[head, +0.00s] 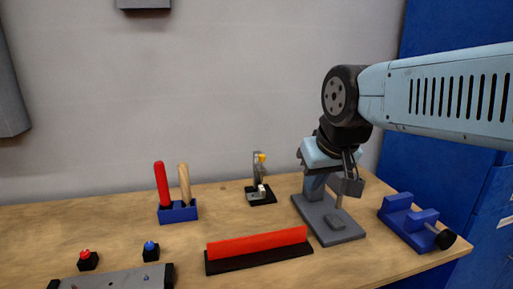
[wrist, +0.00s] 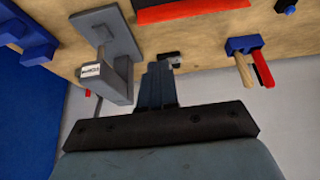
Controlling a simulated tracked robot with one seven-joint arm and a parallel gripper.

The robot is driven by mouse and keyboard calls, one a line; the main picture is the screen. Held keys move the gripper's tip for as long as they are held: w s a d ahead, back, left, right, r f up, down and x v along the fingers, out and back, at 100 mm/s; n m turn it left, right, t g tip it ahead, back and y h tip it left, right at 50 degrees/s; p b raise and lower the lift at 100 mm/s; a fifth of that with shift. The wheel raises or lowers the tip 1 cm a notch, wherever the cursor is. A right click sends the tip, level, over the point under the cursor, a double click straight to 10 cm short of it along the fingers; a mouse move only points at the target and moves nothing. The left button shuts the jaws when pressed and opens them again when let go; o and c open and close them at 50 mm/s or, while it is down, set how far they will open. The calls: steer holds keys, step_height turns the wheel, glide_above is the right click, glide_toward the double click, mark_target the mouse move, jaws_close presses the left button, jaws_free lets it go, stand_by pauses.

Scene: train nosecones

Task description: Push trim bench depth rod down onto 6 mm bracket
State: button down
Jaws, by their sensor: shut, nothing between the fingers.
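The trim bench is a grey stand (head: 328,228) with a flat base, a column and an overhanging head (head: 352,187). A thin depth rod (head: 339,202) shows below the head, above a small dark block on the base, which appears to be the 6 mm bracket (head: 337,222). I cannot tell whether rod and block touch.
A blue vise-like fixture (head: 410,222) stands right of the stand. A red bar on a black base (head: 258,245) lies in front-left. A small black-based stand (head: 261,196) is left. A blue holder (head: 178,211) holds red and wooden handles. Red and blue buttons (head: 151,251) are front-left.

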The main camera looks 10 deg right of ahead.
steer(key=w+r+g, duration=0.1)
steer(key=w+r, duration=0.2)
steer(key=w, duration=0.5)
steer(key=w+r, duration=0.4)
steer(key=w, duration=0.4)
steer(key=g, duration=0.1)
glide_above(262, 155)
steer(key=f, duration=1.3)
steer(key=shift+s, duration=0.2)
steer(key=shift+f, duration=0.9)
steer(key=shift+f, duration=1.25)
